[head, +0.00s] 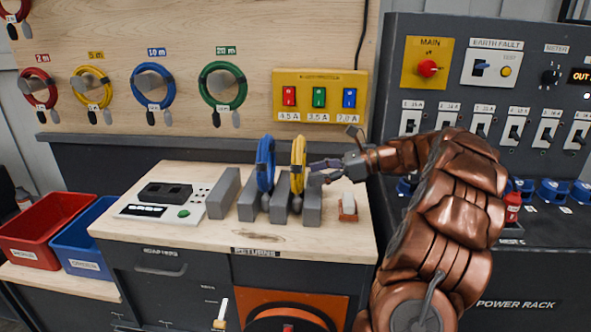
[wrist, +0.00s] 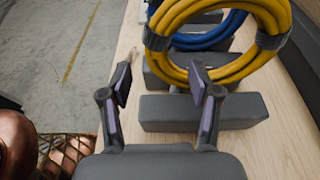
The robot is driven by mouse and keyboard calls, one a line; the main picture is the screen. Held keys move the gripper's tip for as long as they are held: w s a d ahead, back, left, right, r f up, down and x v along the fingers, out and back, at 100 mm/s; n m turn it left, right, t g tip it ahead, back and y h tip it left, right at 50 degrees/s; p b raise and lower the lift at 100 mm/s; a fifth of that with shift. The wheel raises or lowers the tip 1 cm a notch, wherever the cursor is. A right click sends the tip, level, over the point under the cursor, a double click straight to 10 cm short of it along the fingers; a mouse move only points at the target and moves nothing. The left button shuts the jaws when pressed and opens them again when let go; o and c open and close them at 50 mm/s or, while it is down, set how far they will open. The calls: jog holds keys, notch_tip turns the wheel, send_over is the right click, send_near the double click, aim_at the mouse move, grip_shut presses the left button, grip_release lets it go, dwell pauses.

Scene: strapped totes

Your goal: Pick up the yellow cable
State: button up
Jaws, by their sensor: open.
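A coiled yellow cable (head: 299,157) stands upright between grey blocks (head: 313,205) on the light wooden bench top. In the wrist view the yellow cable (wrist: 168,64) fills the upper right, with dark straps around its coil. My gripper (head: 325,172) is to the right of this coil in the head view. In the wrist view my gripper (wrist: 160,82) is open, with nothing between its fingers. The near part of the coil lies just beyond the fingertips, close to the right finger. Whether they touch cannot be told. A second yellow coil (head: 78,91) hangs on the wall board.
A blue coil (head: 264,165) stands just left of the yellow one. A tester box (head: 164,202) is at the left, beside red (head: 45,230) and blue bins (head: 84,240).

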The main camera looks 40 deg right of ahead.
aim_at(296, 179)
jog(key=shift+w+a+f, duration=0.35)
jog(key=shift+w+a, duration=0.1)
jog(key=shift+x, duration=2.35)
jog(key=shift+s, duration=0.1)
grip_shut()
